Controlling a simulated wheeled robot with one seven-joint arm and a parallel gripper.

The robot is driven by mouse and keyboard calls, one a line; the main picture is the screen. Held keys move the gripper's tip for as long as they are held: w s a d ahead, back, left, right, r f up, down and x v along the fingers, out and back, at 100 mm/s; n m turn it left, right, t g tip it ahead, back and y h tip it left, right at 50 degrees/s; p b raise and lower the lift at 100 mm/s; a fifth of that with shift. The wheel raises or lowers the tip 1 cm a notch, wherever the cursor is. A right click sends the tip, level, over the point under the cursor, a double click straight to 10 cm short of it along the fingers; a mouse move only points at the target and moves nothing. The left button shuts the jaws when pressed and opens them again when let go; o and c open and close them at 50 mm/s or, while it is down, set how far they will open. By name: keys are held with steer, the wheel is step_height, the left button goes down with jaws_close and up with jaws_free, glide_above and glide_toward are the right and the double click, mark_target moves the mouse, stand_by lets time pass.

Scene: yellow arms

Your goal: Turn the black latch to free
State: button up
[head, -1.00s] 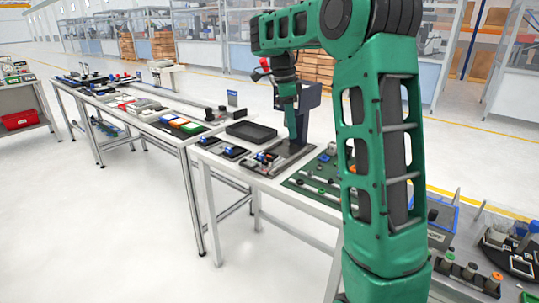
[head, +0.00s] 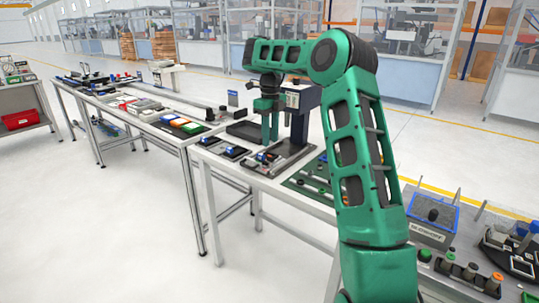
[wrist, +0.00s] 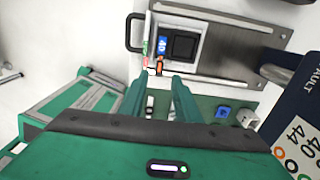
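My gripper (head: 270,138) hangs above the grey plate (head: 290,156), left of the dark blue post (head: 302,112). In the wrist view, my gripper's (wrist: 158,88) two green fingers are apart with nothing between them. Beyond the fingertips, the plate (wrist: 235,42) carries a square black part (wrist: 183,45) beside a blue piece (wrist: 162,45) and a small orange piece (wrist: 159,65). A dark looped handle (wrist: 130,32) is at the plate's left end. I cannot tell which of the black parts is the latch. The fingers appear apart from all of these.
The post (wrist: 295,115) with a "FAULT" panel stands close on the right in the wrist view. A black tray (head: 247,131) lies behind the small blue-and-black units (head: 233,152). A green board (head: 310,180) with several small parts lies right of the plate.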

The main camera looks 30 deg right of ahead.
mark_target(269, 161)
step_height(269, 161, down, 7)
steer(key=shift+r, duration=0.1)
stand_by(0.4)
